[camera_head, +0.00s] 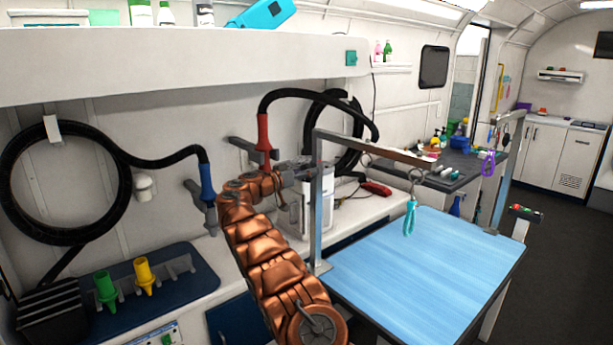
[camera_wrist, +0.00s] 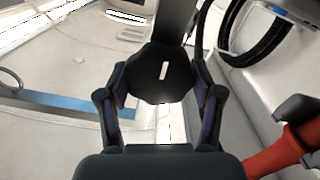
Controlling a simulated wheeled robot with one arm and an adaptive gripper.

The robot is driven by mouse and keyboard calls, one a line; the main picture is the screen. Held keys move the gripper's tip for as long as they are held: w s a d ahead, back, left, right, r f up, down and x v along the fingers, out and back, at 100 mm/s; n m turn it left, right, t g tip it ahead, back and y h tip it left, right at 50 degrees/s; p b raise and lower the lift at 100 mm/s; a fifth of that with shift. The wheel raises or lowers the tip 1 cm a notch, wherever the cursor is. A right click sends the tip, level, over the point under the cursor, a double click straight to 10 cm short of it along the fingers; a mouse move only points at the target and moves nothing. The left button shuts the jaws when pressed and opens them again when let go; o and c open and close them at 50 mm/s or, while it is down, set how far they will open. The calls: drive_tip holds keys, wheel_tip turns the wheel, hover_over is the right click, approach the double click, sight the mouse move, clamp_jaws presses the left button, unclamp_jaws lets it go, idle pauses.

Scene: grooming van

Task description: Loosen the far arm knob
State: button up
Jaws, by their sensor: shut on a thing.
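A dark knob (camera_wrist: 163,70) with a white mark on its face sits between the two fingers of my gripper (camera_wrist: 160,92) in the wrist view. The fingers press on it from both sides. In the head view my gripper (camera_head: 298,170) is at the upper part of a grey metal grooming arm post (camera_head: 317,205) at the table's left edge. The knob cannot be made out there. A crossbar (camera_head: 378,149) runs right from the post top, with a teal loop (camera_head: 410,216) hanging from it. A second arm post (camera_head: 501,178) stands at the table's right side.
The blue grooming table (camera_head: 425,265) has a clear top. A hose with a red nozzle (camera_head: 264,135) hangs close to my gripper; the red part also shows in the wrist view (camera_wrist: 285,152). A blue nozzle (camera_head: 207,182) hangs left. A white container (camera_head: 318,203) stands behind the post.

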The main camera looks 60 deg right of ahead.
drive_tip(key=shift+f+n+b, duration=0.4)
drive_tip(key=shift+n+b, duration=0.4)
drive_tip(key=shift+b, duration=1.3)
drive_tip(key=shift+w+r+n+b, duration=0.1)
drive_tip(key=shift+r+n+b, duration=0.05)
drive_tip(key=shift+n+b, duration=0.7)
drive_tip(key=n, duration=0.2)
drive_tip(key=shift+r+n+p, duration=0.2)
drive_tip(key=shift+n+p, duration=0.1)
drive_tip(key=shift+n, duration=0.05)
drive_tip(key=n+p, duration=0.1)
drive_tip(key=n, duration=0.3)
drive_tip(key=shift+n+p, duration=0.3)
drive_tip(key=shift+p, duration=0.05)
drive_tip(key=n+p, duration=0.2)
drive_tip(key=n, duration=0.1)
drive_tip(key=shift+w+n, duration=0.1)
drive_tip(key=shift+n, duration=0.2)
drive_tip(key=n+p, duration=0.3)
drive_tip(key=n, duration=0.1)
drive_tip(key=shift+f+n, duration=0.1)
drive_tip(key=shift+n, duration=0.2)
drive_tip(key=n+p, duration=0.2)
drive_tip(key=n, duration=0.1)
drive_tip(key=n+p, duration=0.1)
drive_tip(key=n, duration=0.1)
drive_tip(key=shift+f+p, duration=0.35)
drive_tip(key=shift+n, duration=0.3)
